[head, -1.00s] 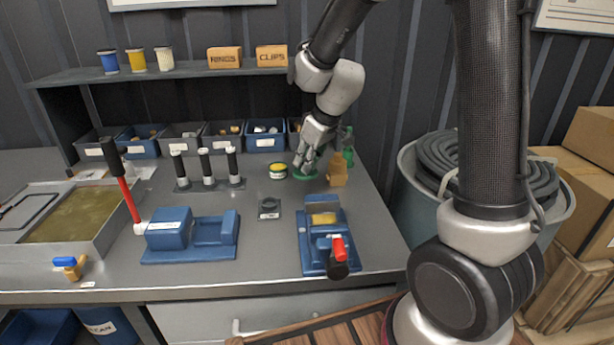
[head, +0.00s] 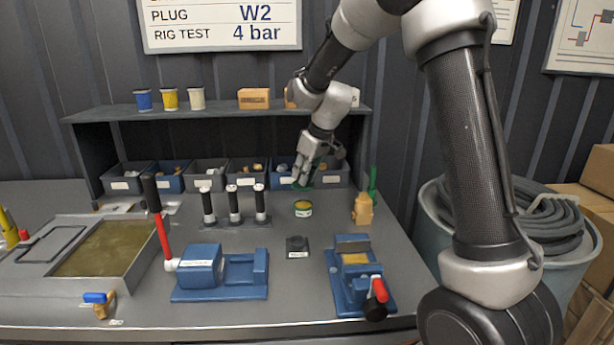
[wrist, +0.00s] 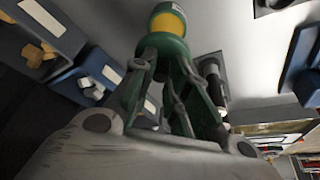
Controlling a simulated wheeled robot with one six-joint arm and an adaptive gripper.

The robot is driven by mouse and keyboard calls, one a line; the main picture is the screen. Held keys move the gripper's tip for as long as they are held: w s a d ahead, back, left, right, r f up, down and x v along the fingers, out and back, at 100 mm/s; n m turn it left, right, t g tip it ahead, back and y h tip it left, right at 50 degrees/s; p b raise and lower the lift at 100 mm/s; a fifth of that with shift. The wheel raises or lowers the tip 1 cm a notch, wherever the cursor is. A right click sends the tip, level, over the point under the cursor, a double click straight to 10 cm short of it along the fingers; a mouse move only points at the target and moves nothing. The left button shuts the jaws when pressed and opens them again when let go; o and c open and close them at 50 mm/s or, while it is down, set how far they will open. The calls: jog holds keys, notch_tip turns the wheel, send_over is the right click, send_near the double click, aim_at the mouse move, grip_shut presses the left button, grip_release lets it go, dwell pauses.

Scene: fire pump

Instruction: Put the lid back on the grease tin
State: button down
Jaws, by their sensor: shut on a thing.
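The grease tin (head: 303,209) stands open on the bench, short and round, with a green and pale band and yellow grease showing at its top. My gripper (head: 302,181) is shut on the green lid (head: 303,187), which sits above and a little behind the tin in the head view, apart from it. In the wrist view the green lid (wrist: 165,48) is between my fingertips (wrist: 163,52), and the tin (wrist: 168,17) shows just past it. The fingers hide part of the lid.
A tan block-like figure (head: 363,209) and a green bottle (head: 373,186) stand right of the tin. Bins (head: 249,172) line the back under the shelf (head: 225,107).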

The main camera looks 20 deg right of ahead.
jog(key=shift+f, duration=2.7)
jog(key=shift+f, duration=0.15)
jog(key=c, duration=0.8)
grip_release()
jog(key=shift+r, duration=3.5)
jog(key=shift+c, duration=0.6)
grip_shut()
